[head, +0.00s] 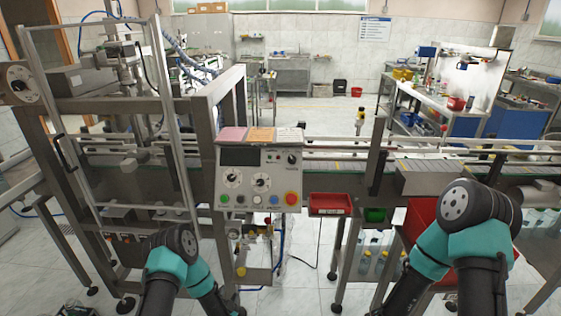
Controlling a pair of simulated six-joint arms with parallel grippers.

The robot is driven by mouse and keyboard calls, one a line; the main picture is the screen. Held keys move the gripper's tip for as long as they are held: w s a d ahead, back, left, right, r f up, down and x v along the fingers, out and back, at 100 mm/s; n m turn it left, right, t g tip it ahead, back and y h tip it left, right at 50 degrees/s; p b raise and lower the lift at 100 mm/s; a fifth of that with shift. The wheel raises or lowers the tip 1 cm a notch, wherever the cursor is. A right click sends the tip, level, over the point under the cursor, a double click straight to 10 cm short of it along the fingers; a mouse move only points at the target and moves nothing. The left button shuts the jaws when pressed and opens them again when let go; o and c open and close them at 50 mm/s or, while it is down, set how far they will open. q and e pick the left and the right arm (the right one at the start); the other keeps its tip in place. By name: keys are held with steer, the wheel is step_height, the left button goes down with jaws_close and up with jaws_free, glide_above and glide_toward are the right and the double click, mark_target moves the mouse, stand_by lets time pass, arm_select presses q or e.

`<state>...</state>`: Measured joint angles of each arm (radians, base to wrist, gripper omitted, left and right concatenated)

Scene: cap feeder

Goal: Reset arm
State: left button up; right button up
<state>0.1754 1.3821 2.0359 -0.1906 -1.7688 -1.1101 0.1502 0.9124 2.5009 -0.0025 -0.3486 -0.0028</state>
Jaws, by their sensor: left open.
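My left gripper (76,310) shows only in part at the bottom left edge of the head view, low over the floor. It is open, and I see nothing held in it. My left arm is folded in front of the machine at the lower left. My right arm is bent at the lower right, in front of a red bin (420,217). My right gripper cannot be made out. The cap feeder's control panel (259,178), with dials and a red button, stands in the middle, apart from both arms.
A metal machine frame with a clear guard (172,110) fills the left. A conveyor (335,167) runs across to the right. A small red tray (330,204) and a green bin (375,215) hang below it. Bottles stand underneath. Floor (305,285) between my arms is mostly clear.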

arm_select(q)
steer(key=s+r+n+g+h, duration=0.1)
steer(key=s+r+n+g, duration=0.1)
steer(key=s+n+g, duration=0.3)
steer(key=s+r+n+g+h, duration=0.2)
steer(key=s+n+g, duration=0.3)
steer(key=s+g, duration=0.6)
steer(key=s+r, duration=0.1)
steer(key=s, duration=0.7)
